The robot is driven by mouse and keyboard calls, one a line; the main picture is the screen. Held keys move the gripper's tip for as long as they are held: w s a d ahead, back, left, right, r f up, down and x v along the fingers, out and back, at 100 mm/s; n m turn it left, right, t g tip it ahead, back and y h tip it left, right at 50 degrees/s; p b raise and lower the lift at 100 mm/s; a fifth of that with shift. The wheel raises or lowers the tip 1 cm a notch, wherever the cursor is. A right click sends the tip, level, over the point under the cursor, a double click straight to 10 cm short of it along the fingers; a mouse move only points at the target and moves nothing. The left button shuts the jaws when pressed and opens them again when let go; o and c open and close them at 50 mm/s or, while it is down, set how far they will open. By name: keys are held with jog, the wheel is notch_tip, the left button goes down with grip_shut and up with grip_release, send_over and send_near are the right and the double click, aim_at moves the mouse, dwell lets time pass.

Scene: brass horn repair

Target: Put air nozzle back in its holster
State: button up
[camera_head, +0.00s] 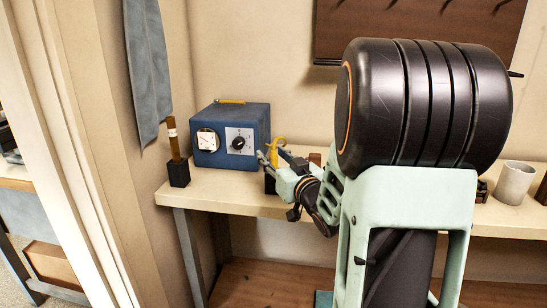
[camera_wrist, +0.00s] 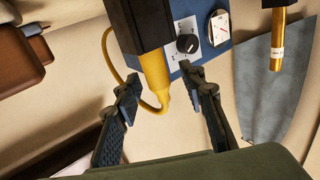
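The yellow air nozzle (camera_wrist: 153,68) stands in a black block-shaped holster (camera_wrist: 142,22); its lower part is hidden inside. The wrist picture is upside down, so the holster is at the top there. In the head view the nozzle (camera_head: 272,157) and holster (camera_head: 269,184) are on the bench, partly hidden by my gripper (camera_head: 274,161). In the wrist view my gripper (camera_wrist: 160,79) is open, with one fingertip on each side of the nozzle and visible gaps beside it. A yellow hose (camera_wrist: 114,62) loops from the nozzle's upper end.
A blue box (camera_head: 231,135) with a gauge and knob stands behind the nozzle. A brass-coloured tool (camera_head: 173,138) stands in a black holder (camera_head: 179,173) at the bench's left end. A grey cloth (camera_head: 147,65) hangs above. A pale cup (camera_head: 514,182) is at the right.

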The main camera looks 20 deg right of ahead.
jog(key=shift+s, duration=0.1)
jog(key=s, duration=0.7)
jog(key=shift+s, duration=0.2)
dwell(0.3)
